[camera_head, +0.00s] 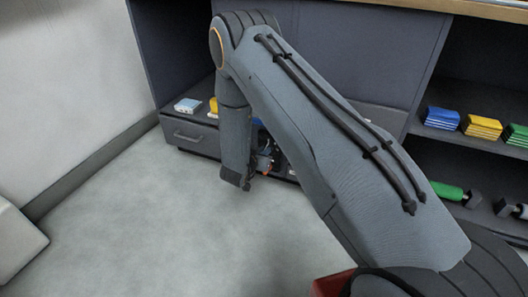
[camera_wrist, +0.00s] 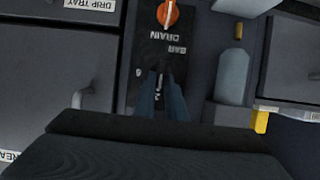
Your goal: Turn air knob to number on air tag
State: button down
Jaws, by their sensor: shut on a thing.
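In the wrist view a dark panel (camera_wrist: 139,40) carries upside-down lettering reading DRAIN and BAR. Number marks lie around the fingers, too small to read surely. My gripper (camera_wrist: 160,76) points at the panel just below BAR, its two fingers close together and shut on a small part there. The fingers hide most of that part, so its pointer cannot be read; its place by BAR fits the air knob. An orange knob (camera_wrist: 168,14) with a white pointer line sits above DRAIN, apart from my fingers. No air tag is readable.
Wrist view: a drawer front with a handle (camera_wrist: 92,97) lies left; a blue-grey block (camera_wrist: 233,74) and yellow piece (camera_wrist: 261,122) lie right. Floor (camera_head: 150,225) is clear.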

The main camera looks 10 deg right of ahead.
jog(key=shift+s+d+p, duration=0.1)
jog(key=shift+p, duration=0.2)
jog(key=m+t+y+p, duration=0.1)
jog(key=m+p, duration=0.1)
jog(key=m+t+y+p, duration=0.1)
jog(key=m+p, duration=0.1)
jog(key=d+m+t+y+p, duration=0.1)
jog(key=m+p, duration=0.1)
jog(key=shift+s+f, duration=0.25)
jog(key=shift+s, duration=0.05)
dwell(0.4)
jog(key=c, duration=1.8)
grip_release()
jog(key=p+v, duration=0.2)
jog(key=v, duration=0.5)
jog(key=shift+s+a+p, duration=0.15)
jog(key=shift+s+p, duration=0.2)
jog(key=shift+s, duration=0.05)
